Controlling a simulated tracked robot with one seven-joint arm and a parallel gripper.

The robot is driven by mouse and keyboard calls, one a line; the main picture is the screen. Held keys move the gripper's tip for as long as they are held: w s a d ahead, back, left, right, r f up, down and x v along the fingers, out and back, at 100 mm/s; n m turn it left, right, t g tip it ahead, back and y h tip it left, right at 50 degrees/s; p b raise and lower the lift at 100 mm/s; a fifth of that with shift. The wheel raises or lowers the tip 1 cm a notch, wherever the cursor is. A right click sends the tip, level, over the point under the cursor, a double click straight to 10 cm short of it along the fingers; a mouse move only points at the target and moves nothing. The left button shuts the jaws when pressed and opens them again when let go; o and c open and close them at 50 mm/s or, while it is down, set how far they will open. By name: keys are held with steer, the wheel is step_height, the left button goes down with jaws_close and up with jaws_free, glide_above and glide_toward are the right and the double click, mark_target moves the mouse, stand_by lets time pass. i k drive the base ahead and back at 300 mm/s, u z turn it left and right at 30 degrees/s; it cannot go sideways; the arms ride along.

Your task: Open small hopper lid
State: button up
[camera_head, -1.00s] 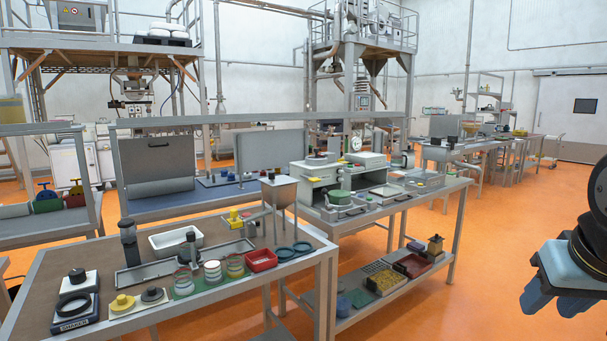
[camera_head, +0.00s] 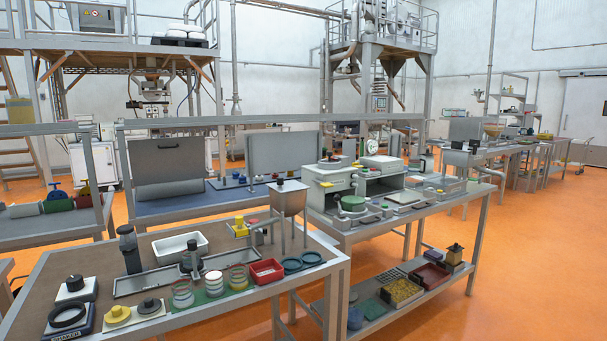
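A small grey hopper (camera_head: 289,199) with a funnel-shaped body stands on thin legs at the back right of the near workbench. Its top looks covered by a flat grey lid (camera_head: 289,186), which appears closed. A small dark knob (camera_head: 290,174) shows above it. My gripper is out of view, so I cannot see its state.
A second bench (camera_head: 430,205) with white machines stands behind right. The orange floor (camera_head: 520,270) at right is clear.

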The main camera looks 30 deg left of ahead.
mark_target(282, 187)
steer(key=u, duration=0.3)
steer(key=i, duration=1.15)
steer(key=u, duration=1.1)
steer(key=i, duration=0.85)
steer(key=u, duration=0.55)
steer(key=k, duration=0.9)
steer(key=u, duration=0.25)
steer(key=i, duration=0.9)
steer(key=z, duration=0.15)
